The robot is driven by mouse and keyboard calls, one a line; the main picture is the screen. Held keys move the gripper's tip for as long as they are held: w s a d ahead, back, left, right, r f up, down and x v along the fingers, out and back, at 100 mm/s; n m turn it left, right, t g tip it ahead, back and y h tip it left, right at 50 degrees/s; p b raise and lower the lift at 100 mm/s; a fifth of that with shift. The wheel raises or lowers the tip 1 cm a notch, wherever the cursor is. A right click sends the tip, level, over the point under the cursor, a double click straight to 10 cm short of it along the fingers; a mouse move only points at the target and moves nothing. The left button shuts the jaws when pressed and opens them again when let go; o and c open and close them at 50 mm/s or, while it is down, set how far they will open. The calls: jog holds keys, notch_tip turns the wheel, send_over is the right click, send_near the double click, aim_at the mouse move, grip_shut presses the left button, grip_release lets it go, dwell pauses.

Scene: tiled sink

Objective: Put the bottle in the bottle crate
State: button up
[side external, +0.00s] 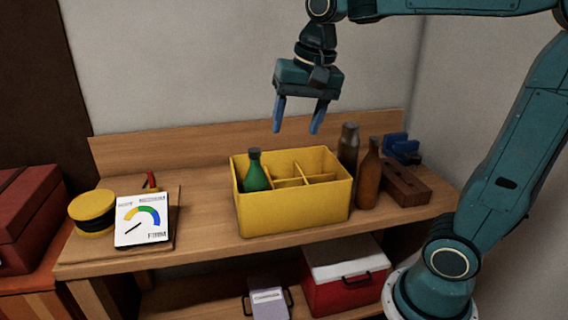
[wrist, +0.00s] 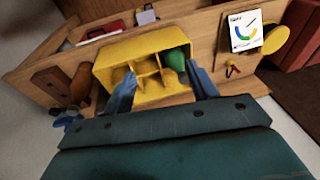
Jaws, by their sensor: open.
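The yellow bottle crate (side external: 294,208) stands on the wooden bench and is split into several compartments. A green bottle (side external: 255,175) stands in its left compartment; in the wrist view the green bottle (wrist: 176,59) is at the crate's right end. A brown bottle (side external: 369,176) and a dark grey-brown bottle (side external: 348,148) stand on the bench just right of the crate. My gripper (side external: 298,130) is open and empty, above and behind the crate. In the wrist view the gripper (wrist: 164,82) points down, its fingers over the yellow crate (wrist: 111,50). Which bottle the task means is not clear.
Right of the bottles lie a brown block (side external: 407,187) and a blue clamp-like object (side external: 402,147). A gauge card (side external: 141,219) and yellow round tin (side external: 92,211) are at left. A red-and-white cooler (side external: 344,275) is below.

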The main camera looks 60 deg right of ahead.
jog(key=s+a+f+n+t, duration=0.1)
jog(key=s+f+n, duration=0.2)
jog(key=s, duration=0.3)
jog(key=s+a+f+n+t, duration=0.1)
jog(key=s+f+n, duration=0.2)
jog(key=s+n, duration=0.2)
jog(key=shift+s+a+n+t, duration=0.2)
jog(key=shift+s+n+t, duration=0.2)
jog(key=shift+s, duration=0.5)
